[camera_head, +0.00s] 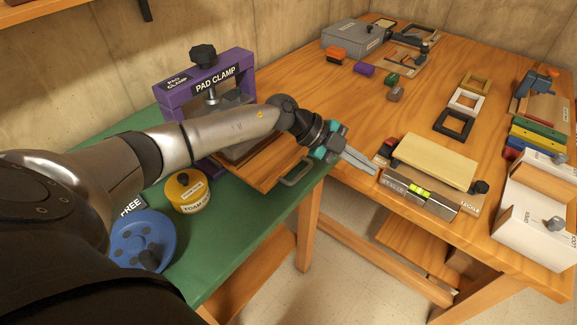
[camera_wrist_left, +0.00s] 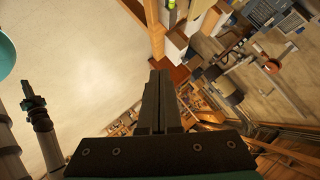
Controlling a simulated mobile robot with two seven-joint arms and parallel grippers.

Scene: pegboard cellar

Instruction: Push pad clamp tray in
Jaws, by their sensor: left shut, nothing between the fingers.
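The purple pad clamp (camera_head: 229,76) stands on the green-topped table, with a black knob and screw on top. Its wooden tray (camera_head: 265,168) sticks out toward the table's front edge, with a grey handle (camera_head: 297,174) on its front. My left arm crosses in front of the clamp and hides part of it and of the tray. My left gripper (camera_head: 357,157) is shut and empty, in the air to the right of the handle and apart from it. In the left wrist view its closed fingers (camera_wrist_left: 161,100) show with nothing between them.
A yellow tin (camera_head: 187,193) and a blue disc (camera_head: 142,240) stand on the green top (camera_head: 225,240). A wooden workbench to the right holds a level (camera_head: 420,190), a pale block, frames and a white box (camera_head: 535,215). A gap with bare floor lies between the tables.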

